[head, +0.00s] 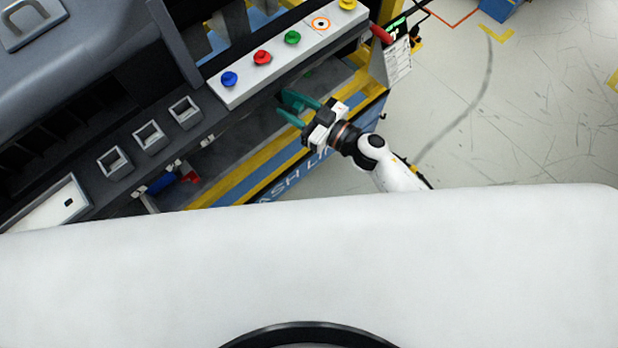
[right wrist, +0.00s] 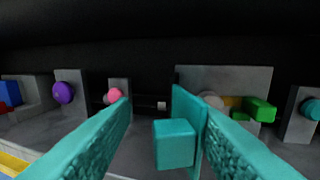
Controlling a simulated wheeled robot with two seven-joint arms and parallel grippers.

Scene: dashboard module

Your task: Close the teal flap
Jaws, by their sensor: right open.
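The teal flap (right wrist: 187,115) stands out edge-on in the right wrist view, with a teal block-shaped knob (right wrist: 174,143) on its left face. My right gripper (right wrist: 165,108) is open, its two teal textured fingers on either side of the knob. The right fingertip is close against the flap's right edge; I cannot tell whether they touch. In the head view, my right gripper (head: 290,106) reaches from the right under the button panel, and the flap there is hard to separate from the fingers, which have the same colour. My left gripper is not in view.
A light panel (head: 265,80) with coloured buttons overhangs the right gripper. A row of square-framed switches (head: 150,137) lies to its left. In the wrist view, a purple knob (right wrist: 63,93), a pink knob (right wrist: 115,95) and a green block (right wrist: 260,109) stand nearby. Open floor lies right.

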